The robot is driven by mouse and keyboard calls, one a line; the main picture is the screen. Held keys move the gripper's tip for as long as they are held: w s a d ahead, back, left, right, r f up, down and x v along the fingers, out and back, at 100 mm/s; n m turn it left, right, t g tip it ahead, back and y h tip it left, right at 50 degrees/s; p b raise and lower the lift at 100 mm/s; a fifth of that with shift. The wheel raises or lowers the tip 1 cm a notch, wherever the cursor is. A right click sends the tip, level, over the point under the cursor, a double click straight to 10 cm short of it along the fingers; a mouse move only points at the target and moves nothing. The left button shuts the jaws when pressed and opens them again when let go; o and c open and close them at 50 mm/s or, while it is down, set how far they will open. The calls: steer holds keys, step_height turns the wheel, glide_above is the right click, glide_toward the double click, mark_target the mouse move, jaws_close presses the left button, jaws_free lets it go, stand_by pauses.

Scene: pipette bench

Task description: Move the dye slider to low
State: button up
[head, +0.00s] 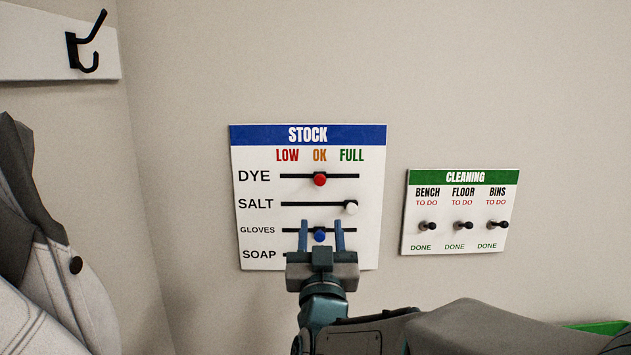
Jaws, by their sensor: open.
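The STOCK board (262,221) is on the wall, with columns LOW, OK and FULL over its slots. The red dye slider (320,180) sits in the top slot, under OK. The white salt slider (351,208) sits under FULL, at the right end of its slot. The blue gloves slider (320,236) sits near the middle of its slot. My gripper (321,223) is open, fingers pointing up, below the dye slider in the picture. The blue knob shows between its fingers; I cannot tell whether they touch. My gripper hides most of the soap row.
A CLEANING board (460,236) with several dark knobs is on the wall to the right. A black hook (88,42) is at the upper left, and a pale garment (75,290) hangs at the left. The wall above the boards is clear.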

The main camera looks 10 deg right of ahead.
mark_target(319, 181)
steer(key=p+x, duration=0.5)
steer(key=x, duration=0.8)
steer(key=shift+w, duration=0.25)
jaws_close()
